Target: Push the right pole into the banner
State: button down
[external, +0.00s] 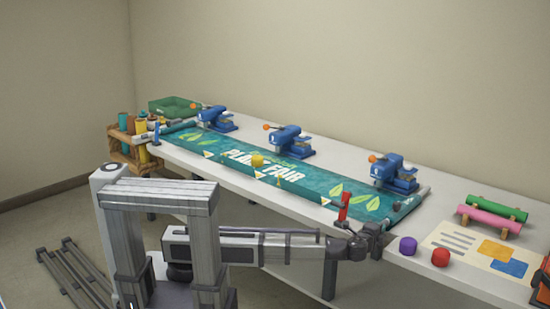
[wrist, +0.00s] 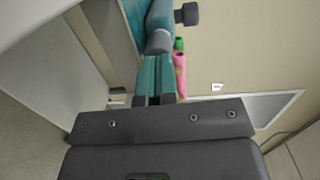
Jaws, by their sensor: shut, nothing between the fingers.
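The teal PLANT FAIR banner (external: 322,186) lies flat along the table, and a corner of it shows in the wrist view (wrist: 135,14). The right pole (external: 424,190) is at the banner's right end; its grey far tip sticks out beyond the sleeve. In the wrist view a grey pole end (wrist: 158,42) shows at the teal sleeve, straight ahead of my fingertips. My gripper (external: 379,229) is shut and empty at the front right corner of the banner. Its two fingers lie side by side in the wrist view (wrist: 157,59). I cannot tell whether the fingertips touch the pole.
Several blue presses (external: 290,141) line the back edge. A red clamp (external: 345,206) stands near my gripper. A purple cap (external: 408,245) and red cap (external: 440,257) sit to its right, with a printed sheet (external: 465,243) and pink roll (external: 488,219) beyond. The front edge is close.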

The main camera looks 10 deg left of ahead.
jog(key=shift+w+d+r, duration=0.1)
jog(key=shift+w+d, duration=0.05)
jog(key=shift+w, duration=0.05)
